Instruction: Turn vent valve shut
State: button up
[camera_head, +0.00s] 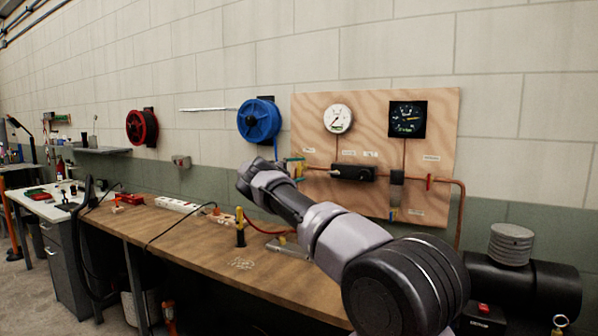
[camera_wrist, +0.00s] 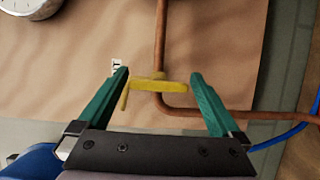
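A yellow valve handle (camera_wrist: 160,85) sits across a copper pipe (camera_wrist: 161,35) in front of the plywood board in the wrist view. Its left end bends downward. My gripper (camera_wrist: 158,74) is open, with one green finger on each side of the handle. The handle lies between the fingers; I cannot tell whether either finger touches it. In the head view, my gripper (camera_head: 296,170) is at the board's left edge, mostly hidden behind my arm. Green fingertips show there with a bit of yellow between them.
The plywood board (camera_head: 445,115) carries a white gauge (camera_head: 338,119), a black gauge (camera_head: 407,119), a red handle (camera_head: 429,183) and copper pipes. A blue reel (camera_head: 259,120) hangs left of it. The wooden workbench (camera_head: 185,240) below holds a power strip (camera_head: 178,205) and tools.

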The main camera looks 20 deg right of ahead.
jog(key=v, duration=1)
jog(key=shift+s+a, duration=0.15)
jog(key=shift+a, duration=0.2)
jog(key=shift+r, duration=0.1)
jog(key=s+d+r+m+g+y, duration=0.3)
jog(key=s+d+r+m+y, duration=0.15)
jog(key=s+d, duration=0.45)
jog(key=s+r+m+y, duration=0.1)
jog(key=s+r+y, duration=0.15)
jog(key=s, duration=0.35)
jog(key=s+r+m+y, duration=0.1)
jog(key=s+r+y, duration=0.15)
jog(key=s, duration=0.25)
jog(key=s+a+r+t+y, duration=0.2)
jog(key=s+a+r+y, duration=0.15)
jog(key=s+a, duration=0.55)
jog(key=s+a+r+t+y, duration=0.1)
jog(key=s+a+r+y, duration=0.25)
jog(key=s, duration=0.85)
jog(key=s+a+f+t+y, duration=0.1)
jog(key=s+a, duration=0.4)
jog(key=s, duration=0.3)
jog(key=s+a+f+t+y, duration=0.1)
jog(key=s+a+y, duration=0.1)
jog(key=s+a, duration=0.4)
jog(key=s, duration=0.3)
jog(key=shift+s+a+f+t, duration=0.15)
jog(key=shift+s+f+t, duration=0.15)
jog(key=shift+f, duration=0.1)
